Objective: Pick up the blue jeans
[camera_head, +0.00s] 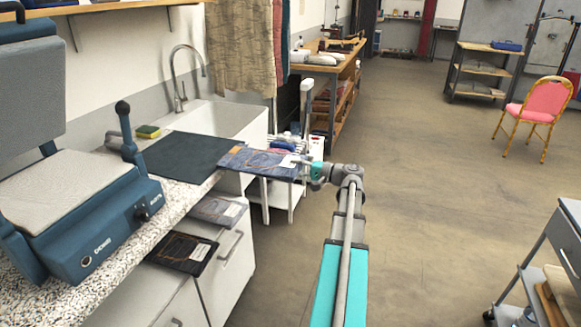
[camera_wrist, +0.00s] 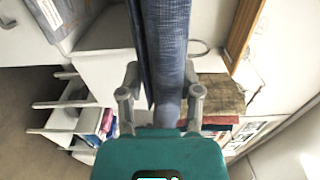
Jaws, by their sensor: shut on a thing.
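The blue jeans (camera_head: 255,161) are folded flat, with an orange-brown patch at one end. They are in the air beside the counter edge, near the dark mat (camera_head: 180,154). My gripper (camera_head: 303,164) is shut on their right end. In the wrist view the jeans (camera_wrist: 166,50) run edge-on between the two fingers of my gripper (camera_wrist: 160,100) and up out of the picture. Part of the grip is hidden behind the cloth.
A blue press (camera_head: 85,205) stands on the speckled counter at the left. A sink tap (camera_head: 180,78) rises behind.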

